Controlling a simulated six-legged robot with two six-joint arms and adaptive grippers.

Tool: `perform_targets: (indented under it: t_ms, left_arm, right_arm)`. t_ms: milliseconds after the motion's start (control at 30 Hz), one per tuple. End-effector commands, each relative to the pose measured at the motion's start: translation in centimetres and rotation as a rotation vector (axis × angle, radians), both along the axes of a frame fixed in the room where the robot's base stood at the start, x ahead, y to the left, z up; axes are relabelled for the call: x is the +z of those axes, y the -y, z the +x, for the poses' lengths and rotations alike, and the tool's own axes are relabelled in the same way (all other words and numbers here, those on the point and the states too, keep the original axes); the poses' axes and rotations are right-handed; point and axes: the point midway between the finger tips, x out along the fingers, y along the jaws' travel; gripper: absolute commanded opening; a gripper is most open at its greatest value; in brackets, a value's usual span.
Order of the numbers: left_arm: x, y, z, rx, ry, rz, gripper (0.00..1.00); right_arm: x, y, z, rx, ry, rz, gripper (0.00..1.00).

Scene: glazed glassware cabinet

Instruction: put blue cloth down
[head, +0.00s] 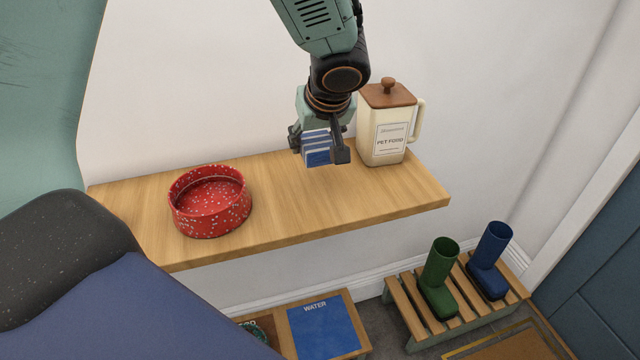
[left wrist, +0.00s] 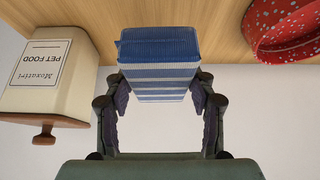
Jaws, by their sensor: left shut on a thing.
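The blue cloth (head: 317,150) is a folded block with white stripes. My left gripper (head: 321,155) is shut on it and holds it over the wooden shelf (head: 310,212), between the red bowl and the pet food jar. In the left wrist view the blue cloth (left wrist: 158,58) sits between the two fingers of the left gripper (left wrist: 160,100), with the wooden shelf (left wrist: 200,15) behind it. I cannot tell for sure whether its lower end touches the shelf. My right gripper is not in view.
A red speckled bowl (head: 210,222) stands left on the shelf. A cream pet food jar (head: 381,150) with a wooden lid stands right, close to the gripper. Shelf between them is clear. Below are a slatted rack (head: 412,303) with green and blue boots and a blue WATER mat (head: 325,330).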

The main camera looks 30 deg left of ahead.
Motion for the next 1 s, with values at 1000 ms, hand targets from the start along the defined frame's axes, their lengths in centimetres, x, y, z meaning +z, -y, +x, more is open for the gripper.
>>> perform_targets:
  t_ms: [1000]
  left_arm:
    - [-9.3, 0.1, 0.1, 0.001, -0.002, -0.002, 0.3]
  right_arm:
    - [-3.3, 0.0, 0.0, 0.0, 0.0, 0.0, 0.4]
